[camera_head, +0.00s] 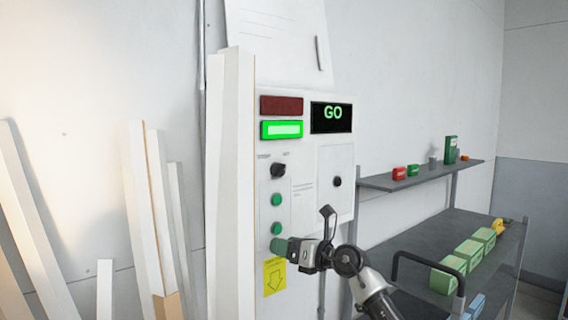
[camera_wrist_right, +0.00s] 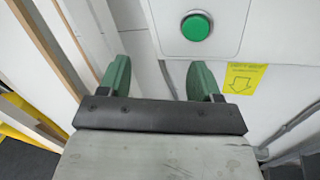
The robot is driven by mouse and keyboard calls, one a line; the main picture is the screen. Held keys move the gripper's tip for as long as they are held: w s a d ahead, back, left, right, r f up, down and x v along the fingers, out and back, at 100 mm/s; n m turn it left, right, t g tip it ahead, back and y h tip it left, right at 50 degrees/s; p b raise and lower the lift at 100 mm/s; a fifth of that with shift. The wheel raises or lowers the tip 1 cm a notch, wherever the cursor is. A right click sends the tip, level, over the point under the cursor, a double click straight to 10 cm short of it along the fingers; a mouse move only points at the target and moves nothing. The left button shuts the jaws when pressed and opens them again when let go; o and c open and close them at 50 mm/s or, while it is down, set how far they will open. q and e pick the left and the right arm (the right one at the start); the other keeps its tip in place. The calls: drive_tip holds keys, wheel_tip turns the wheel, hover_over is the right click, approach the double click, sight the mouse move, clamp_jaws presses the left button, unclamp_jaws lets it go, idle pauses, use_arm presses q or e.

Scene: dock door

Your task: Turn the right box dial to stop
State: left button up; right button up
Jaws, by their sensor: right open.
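A pale control box (camera_head: 308,165) on the wall carries a black dial (camera_head: 278,170) at upper left, under small labels that seem to read STOP and GO. Its pointer direction is too small to tell. A display (camera_head: 332,117) reads GO, a green lamp (camera_head: 282,130) is lit and a red lamp (camera_head: 281,105) is dark. My right gripper (camera_head: 281,246) is by the box's lower edge, below the dial. In the right wrist view its green fingers (camera_wrist_right: 158,65) are apart with nothing between them, below a green button (camera_wrist_right: 197,26). The dial is not in that view. My left gripper is not in view.
Two green buttons (camera_head: 277,200) sit below the dial, and a black knob (camera_head: 337,182) is on the box's right panel. A yellow arrow label (camera_head: 274,277) is below. White boards (camera_head: 232,185) lean at the box's left. A shelf cart (camera_head: 440,238) stands right.

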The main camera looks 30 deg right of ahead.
sight(284, 172)
drive_tip(key=s+d+r+n+t+h+p, duration=0.1)
drive_tip(key=s+d+r+n+h, duration=0.15)
drive_tip(key=r, duration=0.65)
drive_tip(key=s+d+r+n+t+h, duration=0.15)
drive_tip(key=s+r, duration=0.25)
drive_tip(key=r, duration=0.4)
drive_tip(key=shift+g, duration=0.45)
drive_tip(key=w+p, duration=0.1)
drive_tip(key=w, duration=0.2)
drive_tip(key=w+a+p, duration=0.1)
drive_tip(key=w+p, duration=0.1)
drive_tip(key=w, duration=0.2)
drive_tip(key=w+p, duration=0.2)
drive_tip(key=w, duration=0.1)
drive_tip(key=shift+w+a+r, duration=0.2)
drive_tip(key=shift+w+a, duration=0.05)
drive_tip(key=shift+a, duration=0.1)
drive_tip(key=shift+w+f, duration=0.15)
drive_tip(key=shift+w, duration=0.2)
drive_tip(key=shift+c, duration=0.3)
drive_tip(key=c, duration=0.8)
drive_tip(key=shift+c, duration=0.2)
